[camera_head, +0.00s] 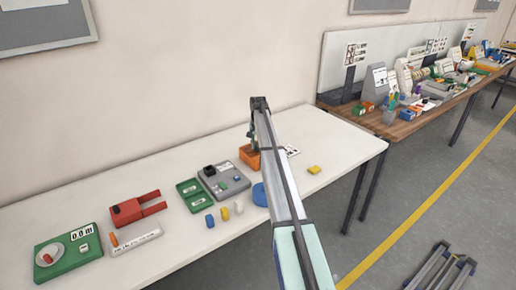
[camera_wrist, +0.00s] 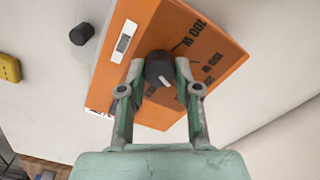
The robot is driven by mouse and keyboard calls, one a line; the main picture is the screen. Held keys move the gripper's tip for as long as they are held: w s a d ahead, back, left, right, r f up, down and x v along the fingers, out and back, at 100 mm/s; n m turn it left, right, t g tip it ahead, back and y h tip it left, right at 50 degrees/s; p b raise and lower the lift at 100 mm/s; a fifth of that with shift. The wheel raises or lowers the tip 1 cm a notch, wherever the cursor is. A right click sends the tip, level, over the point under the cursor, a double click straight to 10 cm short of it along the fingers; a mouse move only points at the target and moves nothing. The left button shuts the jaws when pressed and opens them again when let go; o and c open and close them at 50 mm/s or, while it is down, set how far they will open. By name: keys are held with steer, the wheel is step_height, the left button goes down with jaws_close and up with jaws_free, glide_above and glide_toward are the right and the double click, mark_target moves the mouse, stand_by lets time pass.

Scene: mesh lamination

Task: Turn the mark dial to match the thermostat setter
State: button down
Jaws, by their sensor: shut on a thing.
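An orange box (camera_wrist: 212,50) has a sloped face printed with black writing, including "100" and "150", and a small white display (camera_wrist: 124,42). A round dark dial (camera_wrist: 160,69) with a light pointer line stands on that face. My gripper (camera_wrist: 160,76) is shut on the dial, one finger on each side, its fingertips close to the face. In the head view my gripper (camera_head: 253,138) is at the orange box (camera_head: 249,158), and the dial is hidden there. Which device is the thermostat setter, I cannot tell. A green box (camera_head: 68,257) at the far left carries a round dial with a red pointer.
A grey box (camera_head: 224,182) with a black knob stands left of the orange box, beside a green tray (camera_head: 194,195). Several small coloured pieces, a blue disc (camera_head: 260,195) and a yellow block (camera_head: 314,169) lie nearby. A red forked piece (camera_head: 136,208) lies further left.

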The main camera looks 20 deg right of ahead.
steer(key=n+b, duration=0.2)
steer(key=n, duration=0.4)
steer(key=shift+f+n, duration=0.15)
steer(key=shift+n, duration=0.15)
steer(key=n+b, duration=0.1)
steer(key=n, duration=0.5)
steer(key=shift+a+b, duration=0.1)
steer(key=shift+b, duration=0.3)
steer(key=c, duration=0.8)
jaws_free()
steer(key=shift+r, duration=0.2)
step_height(320, 180, up, 12)
